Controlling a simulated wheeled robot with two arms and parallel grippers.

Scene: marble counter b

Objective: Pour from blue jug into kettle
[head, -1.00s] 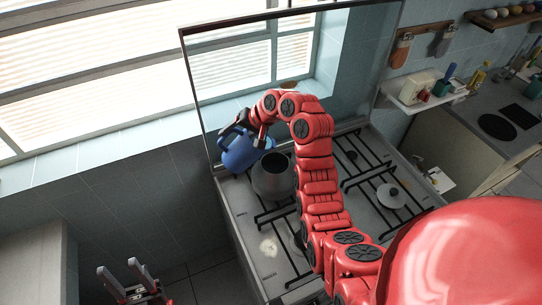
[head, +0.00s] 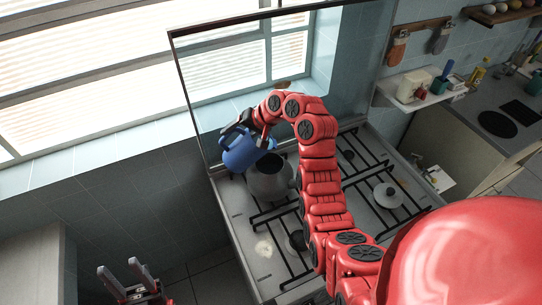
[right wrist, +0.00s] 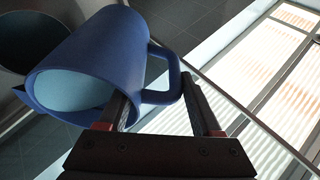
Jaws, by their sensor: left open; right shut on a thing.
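The blue jug (head: 238,154) is tilted toward the right, with its mouth end over the left rim of the grey kettle (head: 268,181) on the stove. In the right wrist view the jug (right wrist: 112,58) shows its pale blue inside; I see no liquid. The kettle's dark round opening (right wrist: 28,42) is partly behind the jug there. My left gripper (head: 124,274) is open and empty, low at the left, away from both.
The stove (head: 262,250) has black grates and a lidded white pot (head: 388,195) at the right. A glass panel (head: 190,85) stands upright behind the jug, before the window. A shelf with small items (head: 425,92) is at the upper right.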

